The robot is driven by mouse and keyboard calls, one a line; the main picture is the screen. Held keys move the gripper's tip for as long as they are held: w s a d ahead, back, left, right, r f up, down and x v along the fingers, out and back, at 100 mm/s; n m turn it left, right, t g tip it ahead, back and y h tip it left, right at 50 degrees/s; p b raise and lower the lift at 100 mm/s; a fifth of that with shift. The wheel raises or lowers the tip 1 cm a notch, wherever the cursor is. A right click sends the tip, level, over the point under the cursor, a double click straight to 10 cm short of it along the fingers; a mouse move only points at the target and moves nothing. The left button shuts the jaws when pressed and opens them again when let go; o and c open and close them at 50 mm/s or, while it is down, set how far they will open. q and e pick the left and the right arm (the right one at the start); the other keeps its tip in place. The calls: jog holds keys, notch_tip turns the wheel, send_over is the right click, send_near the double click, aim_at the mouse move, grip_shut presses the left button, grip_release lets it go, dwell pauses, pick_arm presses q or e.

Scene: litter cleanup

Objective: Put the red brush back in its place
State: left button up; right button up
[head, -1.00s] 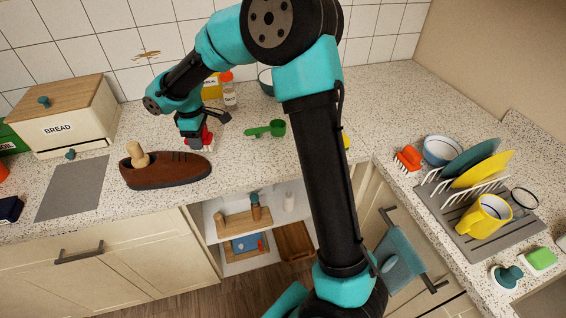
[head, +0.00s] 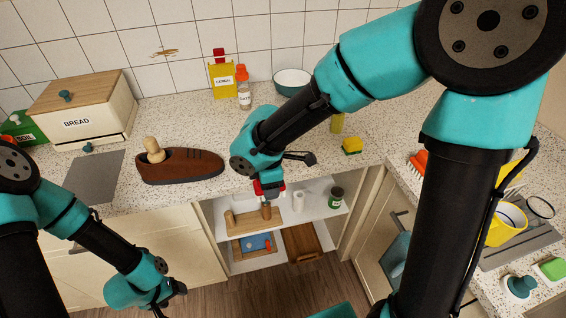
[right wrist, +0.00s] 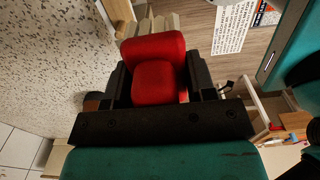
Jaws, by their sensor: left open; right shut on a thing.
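My right gripper (head: 270,194) is shut on the red brush (head: 279,187). It holds the brush in front of the counter edge, above the open shelf unit (head: 318,205). In the right wrist view the red brush (right wrist: 158,78) sits between the two dark fingers, with pale bristle-like strips beyond it. A wooden block (head: 242,219) stands on the upper shelf, below the gripper in the picture. My left gripper (head: 172,296) is open and empty at the lower left, in front of the cabinets. Most of the brush is hidden by the gripper in the head view.
A brown shoe (head: 190,166) with a wooden knob lies on the counter left of my right gripper. A white bottle (head: 298,201) and dark jar (head: 336,196) stand on the shelf. A blue tray (head: 254,243) and wooden board (head: 303,240) are below. A sponge (head: 352,145) lies on the counter.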

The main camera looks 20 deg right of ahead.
jog(key=w+d, duration=0.1)
jog(key=w, duration=0.4)
jog(key=w+d+f, duration=0.1)
jog(key=w, duration=0.3)
jog(key=w+d, duration=0.2)
jog(key=w, duration=0.3)
jog(key=shift+w+f, duration=0.15)
jog(key=shift+w, duration=0.2)
jog(key=shift+w+d+f, duration=0.1)
jog(key=shift+w+d, duration=0.1)
jog(key=shift+w, duration=0.25)
jog(key=shift+f, duration=1.75)
jog(key=shift+f, duration=0.1)
jog(key=o, duration=0.9)
jog(key=shift+s, duration=0.1)
